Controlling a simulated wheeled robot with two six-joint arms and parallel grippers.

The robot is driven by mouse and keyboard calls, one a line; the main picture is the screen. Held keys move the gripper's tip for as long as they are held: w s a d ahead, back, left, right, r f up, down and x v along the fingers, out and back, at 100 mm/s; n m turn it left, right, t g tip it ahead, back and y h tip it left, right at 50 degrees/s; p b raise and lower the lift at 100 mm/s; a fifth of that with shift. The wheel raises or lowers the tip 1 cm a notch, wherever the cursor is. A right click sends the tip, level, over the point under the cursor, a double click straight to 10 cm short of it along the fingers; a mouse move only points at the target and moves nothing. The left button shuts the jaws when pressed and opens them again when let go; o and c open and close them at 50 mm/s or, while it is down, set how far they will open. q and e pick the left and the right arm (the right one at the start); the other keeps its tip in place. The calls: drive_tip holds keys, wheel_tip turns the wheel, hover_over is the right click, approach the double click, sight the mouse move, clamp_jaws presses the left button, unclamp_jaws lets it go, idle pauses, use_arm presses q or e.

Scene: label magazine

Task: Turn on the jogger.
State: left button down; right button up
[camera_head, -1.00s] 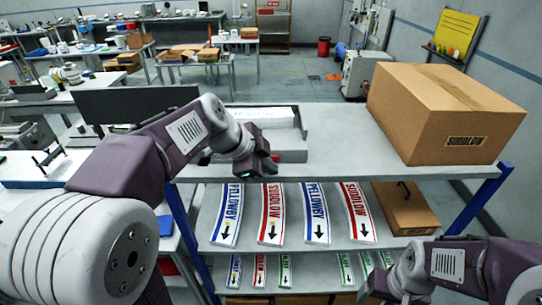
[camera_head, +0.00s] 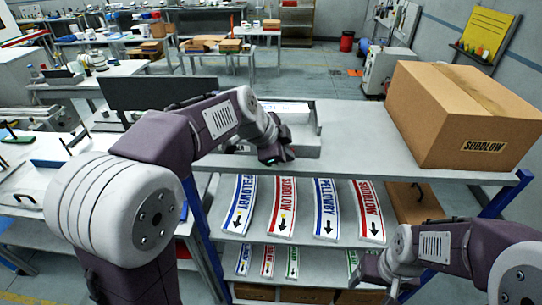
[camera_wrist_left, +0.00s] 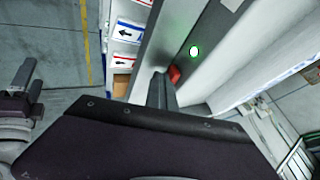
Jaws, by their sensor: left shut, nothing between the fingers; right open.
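The jogger (camera_head: 311,137) is a grey open tray-like machine on top of the shelf unit, with white printed sheets (camera_head: 285,108) in it. My left gripper (camera_head: 276,156) is shut and empty in front of the jogger, covering part of its front. In the left wrist view, a round white button with a green glowing ring (camera_wrist_left: 194,51) sits on a grey panel. A red control (camera_wrist_left: 174,74) sits beside it, close to my left fingertips (camera_wrist_left: 162,88); I cannot tell whether they touch. My right gripper (camera_head: 377,272) is open and empty, low before the shelves.
A large cardboard box (camera_head: 455,115) marked SUDDLOW stands on the right of the shelf top (camera_head: 360,140). Red and blue label stacks (camera_head: 282,207) lie on the shelf below, with smaller ones lower down. A bench (camera_head: 30,180) stands at the left.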

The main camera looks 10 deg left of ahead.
use_arm(q)
drive_tip(key=shift+d+r, duration=0.1)
drive_tip(key=shift+d, duration=0.05)
drive_tip(key=shift+d, duration=0.15)
drive_tip(key=shift+w+d, duration=0.25)
drive_tip(key=shift+d, duration=0.3)
